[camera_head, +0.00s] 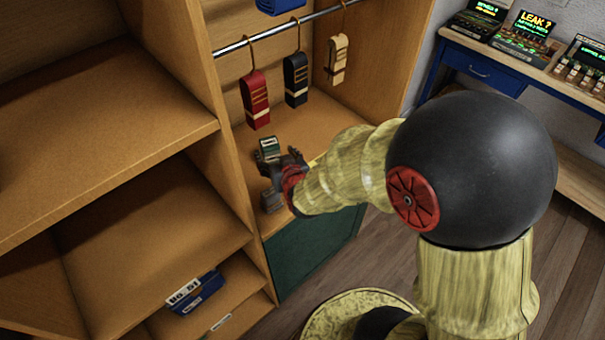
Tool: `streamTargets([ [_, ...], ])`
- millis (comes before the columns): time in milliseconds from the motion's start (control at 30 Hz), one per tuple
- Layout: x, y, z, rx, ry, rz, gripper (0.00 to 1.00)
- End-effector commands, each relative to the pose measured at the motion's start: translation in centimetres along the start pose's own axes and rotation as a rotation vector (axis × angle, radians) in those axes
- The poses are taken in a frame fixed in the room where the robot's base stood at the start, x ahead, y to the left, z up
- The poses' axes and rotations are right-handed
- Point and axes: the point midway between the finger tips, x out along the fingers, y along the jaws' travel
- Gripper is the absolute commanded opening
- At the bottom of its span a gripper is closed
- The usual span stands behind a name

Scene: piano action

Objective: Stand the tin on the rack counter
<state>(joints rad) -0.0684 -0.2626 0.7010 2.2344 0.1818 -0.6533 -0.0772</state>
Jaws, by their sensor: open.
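A small tin (270,146), dark green with a pale label, shows at the far side of my gripper. It looks upright on the rack counter (322,125), the wooden surface below the hanging rail. My gripper (267,181) is open over the front left part of the counter, its fingers pointing left. The tin appears right beside the far finger, and its lower part is hidden by it. I cannot tell whether they touch.
Red (256,98), black (295,80) and cream (337,60) hanging items hang from the rail (275,35) above the counter. A wooden divider (190,70) stands at left. A blue box (195,292) lies on a low shelf. A blue workbench (480,70) stands at the back right.

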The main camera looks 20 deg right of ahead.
Motion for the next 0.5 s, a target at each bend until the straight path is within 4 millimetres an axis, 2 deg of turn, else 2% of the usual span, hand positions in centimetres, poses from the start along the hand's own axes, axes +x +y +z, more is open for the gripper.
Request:
streamTargets([
  [33, -1.0, -0.2, -1.4, 0.005, -0.017, -0.011, 0.63],
  [200, -6.2, -0.8, -4.0, 0.005, -0.158, -0.053, 0.63],
  [367, -12.9, -0.6, -5.0, -0.012, -0.301, -0.074, 0.63],
  [500, -19.7, 0.2, -4.6, -0.029, -0.423, -0.071, 0.63],
])
